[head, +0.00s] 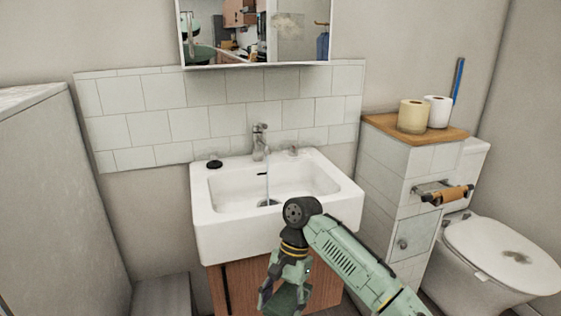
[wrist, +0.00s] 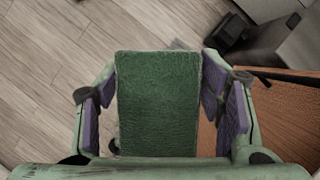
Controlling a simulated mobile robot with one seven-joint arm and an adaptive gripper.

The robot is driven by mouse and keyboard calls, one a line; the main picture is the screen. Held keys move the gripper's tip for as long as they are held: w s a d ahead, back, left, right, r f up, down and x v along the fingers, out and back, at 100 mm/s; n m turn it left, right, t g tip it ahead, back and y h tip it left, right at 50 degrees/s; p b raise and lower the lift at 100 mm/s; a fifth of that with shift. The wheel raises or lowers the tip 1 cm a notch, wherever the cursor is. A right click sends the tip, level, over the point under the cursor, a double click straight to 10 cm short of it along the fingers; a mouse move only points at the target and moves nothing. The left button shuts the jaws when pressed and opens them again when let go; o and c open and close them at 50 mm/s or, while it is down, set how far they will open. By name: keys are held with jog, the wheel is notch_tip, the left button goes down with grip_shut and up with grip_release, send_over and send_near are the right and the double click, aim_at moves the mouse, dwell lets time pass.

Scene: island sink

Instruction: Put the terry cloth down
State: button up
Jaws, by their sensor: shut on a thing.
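The terry cloth (wrist: 158,110) is a dark green, flat rectangular piece. In the wrist view it fills the space between the purple-padded fingers of my gripper (wrist: 158,78), which is shut on it. In the head view my gripper (head: 284,292) points down in front of the sink cabinet, below the basin's front edge. A bit of the green cloth (head: 292,298) shows there at the lower picture edge; its lower part is cut off. Wooden floor (wrist: 50,70) lies below the cloth in the wrist view.
The white sink (head: 215,205) stands above a brown wooden cabinet (head: 232,290), close to my gripper; water runs from the tap (head: 259,140). At right are a tiled ledge with two paper rolls (head: 413,116) and a toilet (head: 500,255). Bare floor shows at left in the wrist view.

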notch_tip(320, 180, down, 20)
jog(key=n+h, duration=0.2)
jog(key=n, duration=0.4)
jog(key=shift+n+g, duration=0.3)
jog(key=shift+d+r, duration=0.1)
jog(key=shift+r, duration=0.05)
